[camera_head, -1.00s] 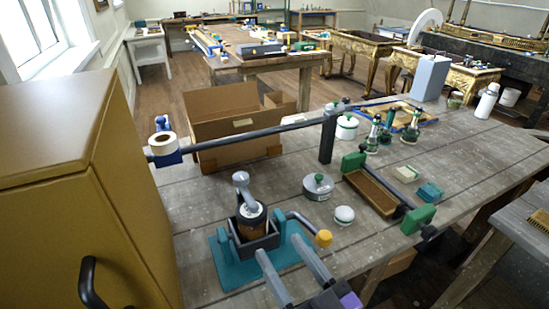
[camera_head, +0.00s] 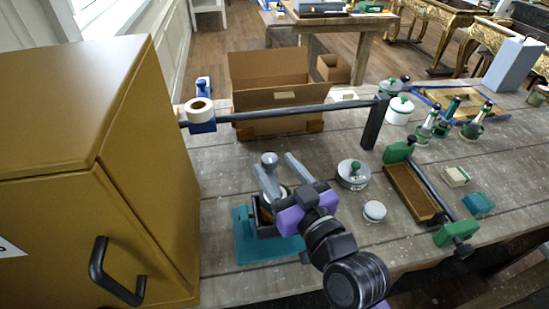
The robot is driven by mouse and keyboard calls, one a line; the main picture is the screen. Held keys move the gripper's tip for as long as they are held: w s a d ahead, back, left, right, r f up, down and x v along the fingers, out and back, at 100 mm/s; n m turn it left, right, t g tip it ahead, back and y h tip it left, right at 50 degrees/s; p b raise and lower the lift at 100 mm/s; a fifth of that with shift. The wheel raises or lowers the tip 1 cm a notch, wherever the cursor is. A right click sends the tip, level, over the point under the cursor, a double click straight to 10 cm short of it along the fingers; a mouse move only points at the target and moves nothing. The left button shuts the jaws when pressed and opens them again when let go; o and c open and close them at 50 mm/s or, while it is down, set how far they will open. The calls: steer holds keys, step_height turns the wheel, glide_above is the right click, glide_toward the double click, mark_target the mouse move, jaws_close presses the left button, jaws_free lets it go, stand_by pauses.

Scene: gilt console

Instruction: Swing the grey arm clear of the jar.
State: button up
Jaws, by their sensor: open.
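The jar (camera_head: 275,197) stands in a dark box (camera_head: 263,224) on a teal base (camera_head: 246,250), mostly hidden behind my gripper. The grey arm (camera_head: 268,159) rises over the jar; only its rounded upper end shows clearly. My gripper (camera_head: 280,168) is open, with its two grey fingers reaching over the jar area from the front right. The left finger overlaps the grey arm in the picture; I cannot tell whether they touch. The yellow-ended grey bar beside the jar is hidden behind my wrist.
A dark horizontal bar (camera_head: 300,110) on a post (camera_head: 374,122) crosses behind the jar, with a tape roll (camera_head: 200,108) at its left end. A grey tin (camera_head: 353,174) and white pot (camera_head: 374,211) stand right. The mustard cabinet (camera_head: 130,170) closes off the left.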

steer(key=shift+x, duration=0.95)
steer(key=shift+c, duration=0.2)
steer(key=shift+a, duration=0.1)
jaws_close()
stand_by(0.5)
